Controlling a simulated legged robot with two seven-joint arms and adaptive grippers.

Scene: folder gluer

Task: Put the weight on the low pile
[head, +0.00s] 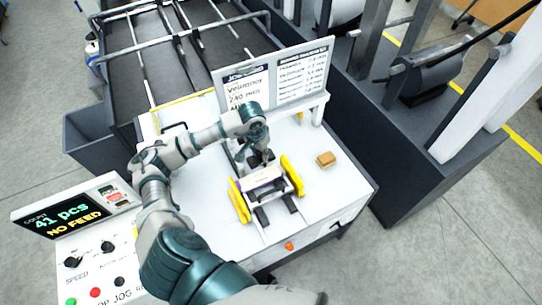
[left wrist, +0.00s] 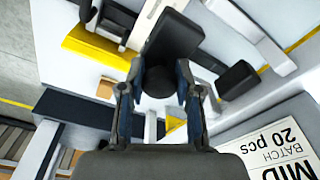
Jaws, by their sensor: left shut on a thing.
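My left gripper (head: 260,152) is over the back of the feeder on the white machine top. In the left wrist view, its fingers (left wrist: 160,88) are closed around the round black knob of a dark block, which I take as the weight (left wrist: 175,35). The low pile (head: 264,177), pale cartons with a purple edge, lies between two yellow side guides (head: 292,175), just in front of the gripper. The arm and fingers partly hide the weight in the head view. I cannot tell whether it touches the pile. My right gripper is not in view.
A small tan block (head: 326,159) lies right of the feeder on clear white surface. A sign board (head: 270,80) stands behind. A control panel (head: 75,220) reads "41 pcs NO FEED" at the left. Another dark block (left wrist: 237,80) shows in the left wrist view.

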